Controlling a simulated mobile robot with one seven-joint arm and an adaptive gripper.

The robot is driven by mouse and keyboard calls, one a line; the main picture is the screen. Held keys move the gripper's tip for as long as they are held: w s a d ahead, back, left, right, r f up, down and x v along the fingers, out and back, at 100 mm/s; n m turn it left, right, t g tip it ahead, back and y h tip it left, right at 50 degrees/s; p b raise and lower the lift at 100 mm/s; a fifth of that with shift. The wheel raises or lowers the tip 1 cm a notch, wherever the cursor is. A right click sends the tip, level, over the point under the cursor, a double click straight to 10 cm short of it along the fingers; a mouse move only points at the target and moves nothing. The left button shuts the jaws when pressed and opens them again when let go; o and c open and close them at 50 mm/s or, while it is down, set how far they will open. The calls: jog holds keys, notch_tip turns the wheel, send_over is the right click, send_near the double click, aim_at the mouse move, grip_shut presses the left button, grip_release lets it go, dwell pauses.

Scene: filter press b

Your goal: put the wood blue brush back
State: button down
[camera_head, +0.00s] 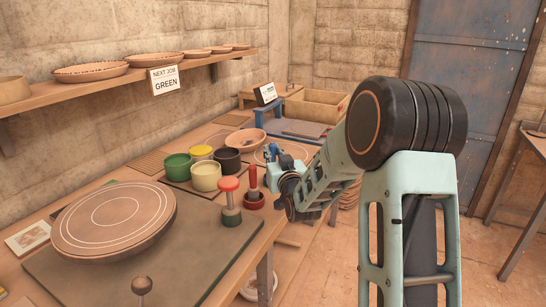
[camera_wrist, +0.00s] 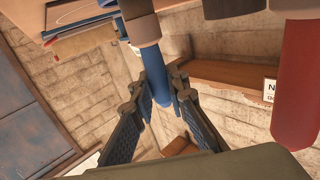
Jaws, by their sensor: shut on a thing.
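The blue brush (camera_wrist: 154,72) is held between the two fingers of my gripper (camera_wrist: 158,92) in the wrist view. Its blue handle is between the finger pads, and a pale band and dark part show at the top edge. In the head view my gripper (camera_head: 278,168) is over the table, just right of the pots, and a small blue part (camera_head: 271,151) shows at it. A red-handled brush (camera_head: 253,178) stands upright in a dark red base left of my gripper. A red handle also shows at the right in the wrist view (camera_wrist: 300,85).
Green (camera_head: 177,167), yellow (camera_head: 201,153), black (camera_head: 227,160) and cream (camera_head: 206,177) pots stand close to my gripper. A round plate (camera_head: 114,219) lies at the front left. A shallow bowl (camera_head: 244,140) sits behind the pots.

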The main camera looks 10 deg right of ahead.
jog(key=shift+f, duration=0.4)
jog(key=shift+f, duration=0.2)
jog(key=c, duration=1.9)
grip_release()
jog(key=shift+r, duration=0.1)
jog(key=shift+r, duration=0.2)
jog(key=s, duration=1.2)
jog(key=shift+d+f, duration=0.15)
jog(key=shift+d, duration=0.3)
